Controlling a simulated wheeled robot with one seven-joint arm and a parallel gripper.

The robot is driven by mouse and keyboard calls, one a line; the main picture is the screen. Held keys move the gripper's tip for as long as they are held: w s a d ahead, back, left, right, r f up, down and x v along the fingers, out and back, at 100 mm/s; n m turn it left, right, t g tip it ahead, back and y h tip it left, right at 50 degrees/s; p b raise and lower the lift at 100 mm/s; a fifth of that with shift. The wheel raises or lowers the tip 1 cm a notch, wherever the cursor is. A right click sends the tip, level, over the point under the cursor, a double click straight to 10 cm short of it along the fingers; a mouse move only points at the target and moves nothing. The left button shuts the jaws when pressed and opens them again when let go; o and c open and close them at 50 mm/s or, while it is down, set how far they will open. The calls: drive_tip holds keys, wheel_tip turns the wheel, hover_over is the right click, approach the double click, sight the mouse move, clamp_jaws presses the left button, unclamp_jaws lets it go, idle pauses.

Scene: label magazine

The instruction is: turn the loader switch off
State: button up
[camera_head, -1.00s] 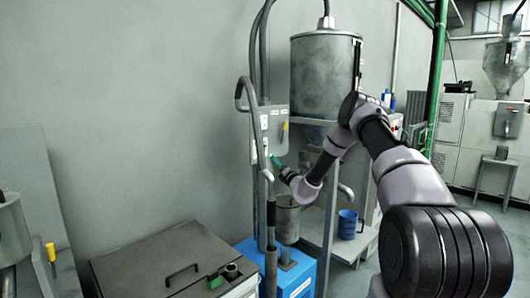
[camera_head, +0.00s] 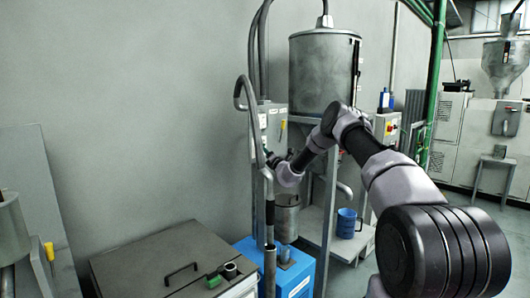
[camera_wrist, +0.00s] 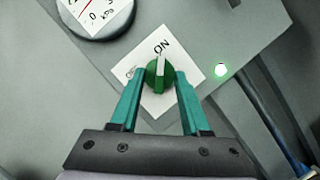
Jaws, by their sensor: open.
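The loader switch is a green rotary knob (camera_wrist: 157,77) on a white label plate (camera_wrist: 186,78) in the wrist view. Its white mark points up towards the word ON; the other word, to the left, is partly hidden. My gripper (camera_wrist: 159,84) is open, with its teal fingers on either side of the knob. I cannot tell whether they touch it. In the head view my gripper (camera_head: 268,156) is at the front of the grey control box (camera_head: 273,118), and the knob is hidden there.
A green lamp (camera_wrist: 221,70) glows right of the knob, and a kPa gauge (camera_wrist: 97,12) is at the upper left. A bent grey pipe (camera_head: 252,125) stands close left of my gripper. A large metal hopper (camera_head: 322,75) is above right.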

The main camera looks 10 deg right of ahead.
clamp_jaws()
drive_tip(key=shift+n, duration=0.4)
drive_tip(key=n+g+y, duration=0.2)
drive_tip(key=n+y, duration=0.1)
drive_tip(key=n, duration=0.5)
drive_tip(key=n+g+y, duration=0.2)
drive_tip(key=n+y, duration=0.1)
drive_tip(key=n, duration=0.5)
drive_tip(key=d+n+g+y, duration=0.1)
drive_tip(key=n+g+y, duration=0.2)
drive_tip(key=n, duration=0.5)
drive_tip(key=shift+w+y, duration=0.3)
drive_tip(key=shift+w, duration=0.1)
drive_tip(key=shift+n, duration=0.5)
unclamp_jaws()
